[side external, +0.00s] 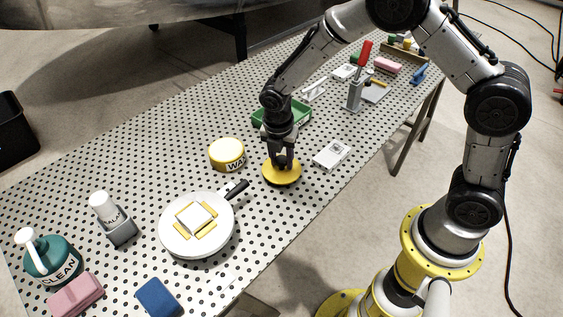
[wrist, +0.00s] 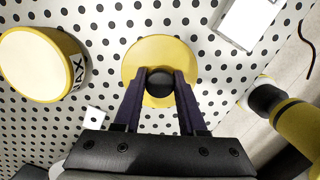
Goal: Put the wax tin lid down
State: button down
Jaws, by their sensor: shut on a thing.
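The yellow wax tin lid (side external: 281,173) is at or just above the perforated table, right of the wax tin; I cannot tell whether it touches. My gripper (side external: 282,160) points down over it and is shut on its dark round knob. In the wrist view the two fingers of my gripper (wrist: 159,80) clasp the knob at the middle of the lid (wrist: 158,48). The yellow wax tin (side external: 226,155) stands upright with its pale top showing; it also shows at the left of the wrist view (wrist: 40,65).
A white round pan (side external: 180,240) with a dark handle lies in front of the lid. A white card or box (side external: 331,155) lies to its right and a green tray (side external: 262,112) behind. A green CLEAN bottle (side external: 50,258), pink block (side external: 76,295) and blue block (side external: 158,297) are at the near end.

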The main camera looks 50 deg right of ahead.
jog(key=shift+f, duration=0.65)
jog(key=shift+f, duration=0.1)
jog(key=shift+c, duration=2.4)
grip_release()
jog(key=shift+f, duration=0.1)
